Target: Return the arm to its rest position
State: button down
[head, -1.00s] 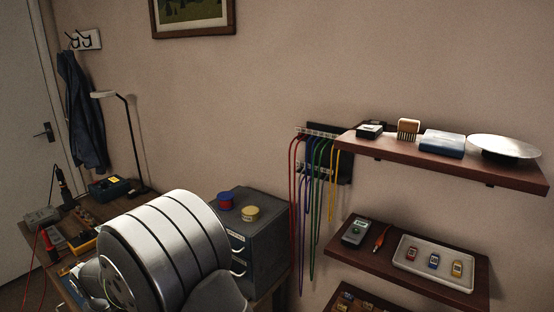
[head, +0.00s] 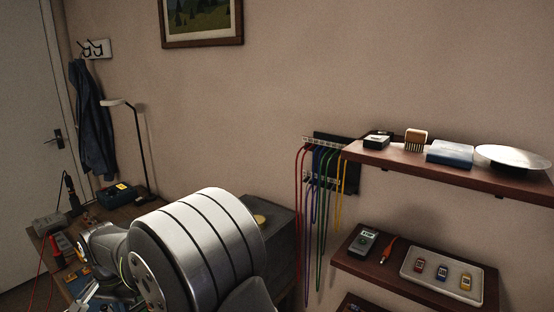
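My arm's large silver, dark-banded link fills the lower middle of the head view, over the workbench (head: 125,213) and in front of the grey drawer cabinet. A smaller grey part of my arm shows to its left, low over the bench. What looks like my gripper (head: 84,293) is at the lower left edge, partly cut off, among small items on the bench. I cannot tell whether its fingers are open or shut, or whether they hold anything.
The grey cabinet (head: 284,224) is mostly hidden behind my arm. Coloured cables (head: 321,200) hang on the wall. Right of them, an upper shelf (head: 400,160) and a lower shelf (head: 345,263) stick out; a white tray (head: 410,264) holds small tuners. A lamp (head: 139,150) stands behind the bench.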

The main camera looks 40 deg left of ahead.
jog(key=r+m, duration=0.1)
jog(key=w+r+m, duration=0.1)
jog(key=m, duration=0.1)
jog(key=r+m+g, duration=0.1)
jog(key=r+m, duration=0.1)
jog(key=shift+w+h, duration=0.25)
jog(key=shift+h, duration=0.05)
jog(key=c, duration=2.2)
grip_release()
